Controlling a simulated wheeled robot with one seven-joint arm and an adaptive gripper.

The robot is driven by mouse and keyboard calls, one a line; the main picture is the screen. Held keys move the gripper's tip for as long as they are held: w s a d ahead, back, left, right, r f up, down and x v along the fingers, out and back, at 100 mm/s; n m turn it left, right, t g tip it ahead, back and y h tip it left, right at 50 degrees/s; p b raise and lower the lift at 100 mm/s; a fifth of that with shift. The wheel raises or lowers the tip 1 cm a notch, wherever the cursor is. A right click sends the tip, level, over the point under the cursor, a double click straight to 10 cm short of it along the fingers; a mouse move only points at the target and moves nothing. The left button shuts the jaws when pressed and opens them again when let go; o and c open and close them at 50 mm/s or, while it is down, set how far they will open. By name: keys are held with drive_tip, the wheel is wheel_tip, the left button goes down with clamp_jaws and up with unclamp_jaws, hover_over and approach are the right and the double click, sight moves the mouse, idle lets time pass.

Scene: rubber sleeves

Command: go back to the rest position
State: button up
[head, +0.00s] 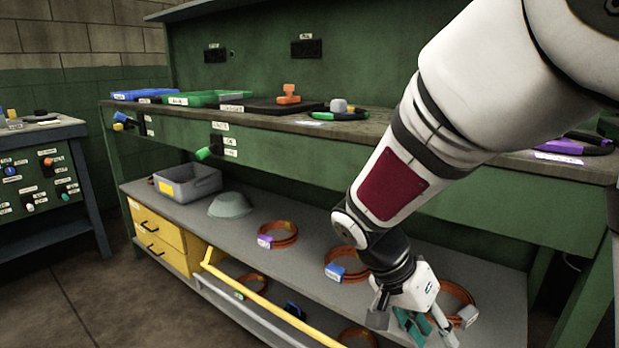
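My gripper (411,318) hangs at the end of my white arm at the lower right, in front of the lower shelf (310,245). Its white body and grey finger parts point down. Teal pieces show between the finger parts. I cannot tell whether they are pads of the gripper or a separate thing, nor how far the fingers are apart. An orange coil with a grey tag (459,296) lies behind the gripper and is partly hidden by it.
Orange coils with a purple tag (278,234) and a blue tag (346,264) lie on the lower shelf, with a grey bin (187,183) and a grey-green bowl (230,205). A yellow rail (262,303) runs in front. Above is the green workbench (290,152); a side table (40,170) stands left.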

drive_tip(key=s+r+n+t+y, duration=0.1)
drive_tip(key=s+r+n+y, duration=0.3)
drive_tip(key=s, duration=0.8)
drive_tip(key=s+r+n+y, duration=0.2)
drive_tip(key=s+r+n, duration=0.3)
drive_tip(key=s, duration=0.7)
wheel_tip(320, 180, up, 37)
drive_tip(key=t+p, duration=0.4)
drive_tip(key=p, duration=3.1)
drive_tip(key=shift+w, duration=0.15)
drive_tip(key=shift+w+a, duration=0.1)
drive_tip(key=shift+a, duration=0.15)
drive_tip(key=shift+c, duration=0.2)
